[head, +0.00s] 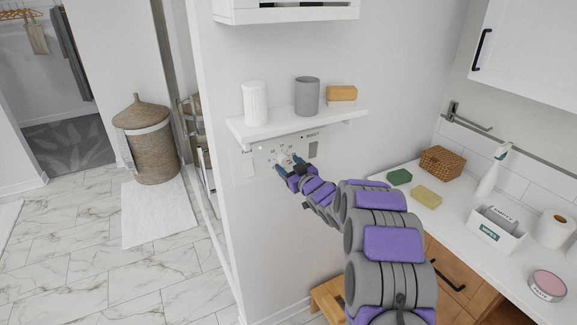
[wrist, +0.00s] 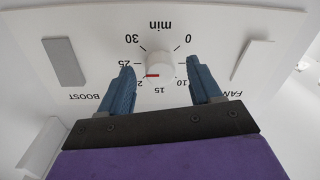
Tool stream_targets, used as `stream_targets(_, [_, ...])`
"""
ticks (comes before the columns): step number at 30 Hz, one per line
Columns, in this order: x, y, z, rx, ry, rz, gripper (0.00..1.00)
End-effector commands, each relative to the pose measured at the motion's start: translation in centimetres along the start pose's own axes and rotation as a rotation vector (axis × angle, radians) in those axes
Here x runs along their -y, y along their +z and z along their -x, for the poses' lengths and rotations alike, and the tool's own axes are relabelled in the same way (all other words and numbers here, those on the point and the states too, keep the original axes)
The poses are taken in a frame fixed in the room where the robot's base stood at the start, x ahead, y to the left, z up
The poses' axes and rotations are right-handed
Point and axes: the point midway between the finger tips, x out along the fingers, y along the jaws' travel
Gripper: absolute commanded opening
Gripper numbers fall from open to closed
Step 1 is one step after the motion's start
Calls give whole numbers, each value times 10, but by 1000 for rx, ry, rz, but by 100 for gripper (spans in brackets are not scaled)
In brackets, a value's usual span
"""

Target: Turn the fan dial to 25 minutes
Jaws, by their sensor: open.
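The fan dial (wrist: 160,64) is a round white knob with a red mark on a white panel (head: 262,166) under the wall shelf. In the wrist view the panel appears upside down, with numbers from 0 to 30 and "min" around the dial. The red mark is on the knob's lower left, on the side of 20 and 25; its exact reading is unclear. The 20 is partly hidden by a finger. My gripper (wrist: 161,72) is open, with one blue finger on each side of the dial and visible gaps between. In the head view my gripper (head: 289,165) is at the panel.
A grey BOOST switch (wrist: 64,62) and a white FAN switch (wrist: 250,68) flank the dial. The shelf (head: 300,121) above holds a white cup, a grey cup and a tan block. A counter (head: 395,210) with sponges, a basket and a bottle stands right.

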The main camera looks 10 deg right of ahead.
Motion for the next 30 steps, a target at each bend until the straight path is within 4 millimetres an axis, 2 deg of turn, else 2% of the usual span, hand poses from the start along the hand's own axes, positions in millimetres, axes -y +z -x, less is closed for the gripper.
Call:
stream_targets(11, [-1, -2, 53, 2, 2, -1, 64])
stream_targets(24, [-2, 0, 132, 3, 3, 0, 64])
stream_targets(30, [-1, 2, 158, 4, 1, -2, 64])
